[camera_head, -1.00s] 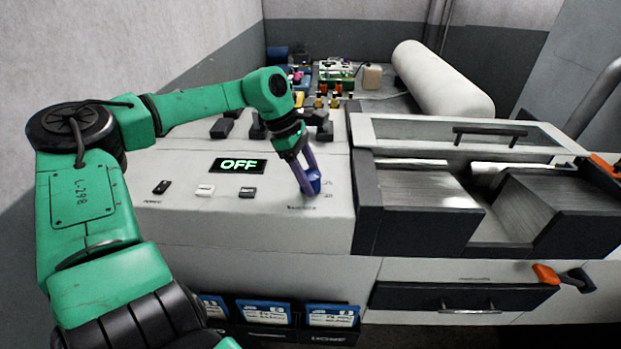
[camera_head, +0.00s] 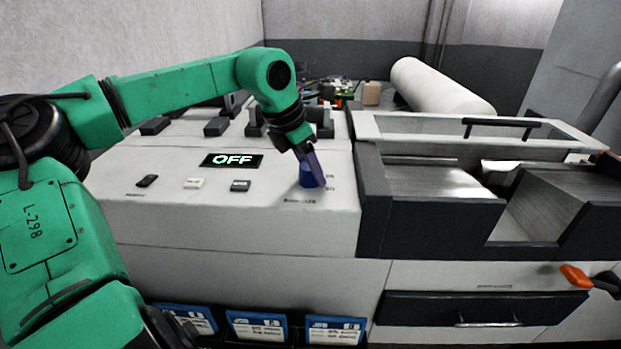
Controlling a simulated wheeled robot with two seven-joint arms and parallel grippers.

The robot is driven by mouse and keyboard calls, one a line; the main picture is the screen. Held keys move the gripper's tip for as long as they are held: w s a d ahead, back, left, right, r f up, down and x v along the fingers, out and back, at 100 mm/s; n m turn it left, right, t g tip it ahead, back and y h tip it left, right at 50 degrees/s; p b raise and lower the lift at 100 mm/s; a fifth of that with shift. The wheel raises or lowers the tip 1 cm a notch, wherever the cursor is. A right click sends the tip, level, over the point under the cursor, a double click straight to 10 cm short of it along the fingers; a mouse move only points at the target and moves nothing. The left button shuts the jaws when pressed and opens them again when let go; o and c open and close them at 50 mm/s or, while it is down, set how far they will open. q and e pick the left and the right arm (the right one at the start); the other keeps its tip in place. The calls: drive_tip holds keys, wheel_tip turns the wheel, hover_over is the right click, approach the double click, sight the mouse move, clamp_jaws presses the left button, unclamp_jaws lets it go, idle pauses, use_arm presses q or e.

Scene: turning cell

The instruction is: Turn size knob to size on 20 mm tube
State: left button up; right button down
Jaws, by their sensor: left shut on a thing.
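The blue size knob (camera_head: 306,177) stands on the right part of the white control panel (camera_head: 220,217). Small dark labels sit to its right and in front of it, too small to read. My left gripper (camera_head: 313,174) reaches down from above and is shut on the knob. Its purple finger covers the knob's right side. Where the knob points is hidden or too small to tell. A display (camera_head: 231,160) on the panel reads OFF in green. My right gripper does not show.
Black, white and dark buttons (camera_head: 193,183) lie left of the knob. Black blocks (camera_head: 218,126) stand behind. A dark-framed machine bed (camera_head: 375,216) lies to the right, with an orange-tipped handle (camera_head: 574,275) below. Blue cards (camera_head: 257,327) hang in front. A white roll (camera_head: 437,88) lies at the back.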

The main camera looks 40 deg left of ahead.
use_arm(q)
drive_tip(key=n+y+b, duration=0.1)
drive_tip(key=n, duration=0.1)
drive_tip(key=n+y+b, duration=0.1)
drive_tip(key=n+b, duration=0.1)
drive_tip(key=shift+f+n, duration=0.2)
drive_tip(key=shift+n, duration=0.1)
drive_tip(key=n+y+b, duration=0.1)
drive_tip(key=n+b, duration=0.1)
drive_tip(key=n, duration=0.1)
drive_tip(key=shift+n, duration=0.4)
drive_tip(key=shift+r+n+g+y+b, duration=0.1)
drive_tip(key=shift+n+g+y+b, duration=0.35)
drive_tip(key=shift+n, duration=0.75)
drive_tip(key=shift+n+g+y, duration=0.35)
drive_tip(key=shift+n+y, duration=0.1)
drive_tip(key=shift+n, duration=0.65)
drive_tip(key=shift+a, duration=0.1)
drive_tip(key=o, duration=1.4)
drive_tip(key=shift+c, duration=0.2)
drive_tip(key=shift+r, duration=0.2)
